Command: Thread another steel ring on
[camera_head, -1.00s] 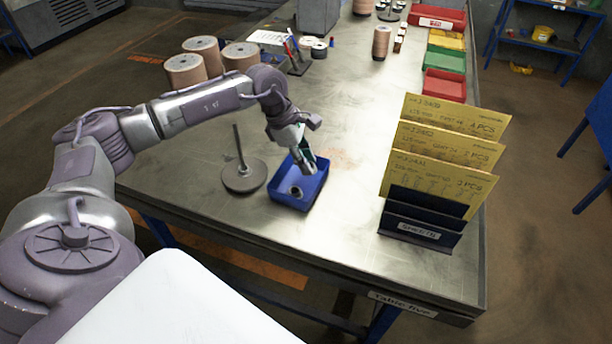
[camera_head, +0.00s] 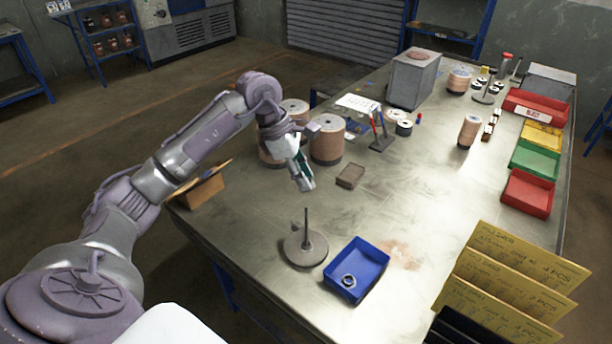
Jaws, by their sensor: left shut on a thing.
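A grey round base (camera_head: 297,251) with a thin upright spindle (camera_head: 307,223) stands on the table. I cannot make out any ring on the spindle. A blue bin (camera_head: 368,262) stands just right of the base, and a steel ring (camera_head: 348,281) lies in its near left part. My left gripper (camera_head: 307,185) points down, above and slightly behind the spindle top, apart from it. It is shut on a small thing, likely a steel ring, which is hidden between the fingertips. My right gripper is out of view.
Yellow cards (camera_head: 515,275) stand in a dark rack at the front right. Large spools (camera_head: 327,143) and a small brown block (camera_head: 350,175) are behind the gripper. An open cardboard box (camera_head: 203,188) is at the left edge. Red (camera_head: 527,193), green and yellow bins line the right edge.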

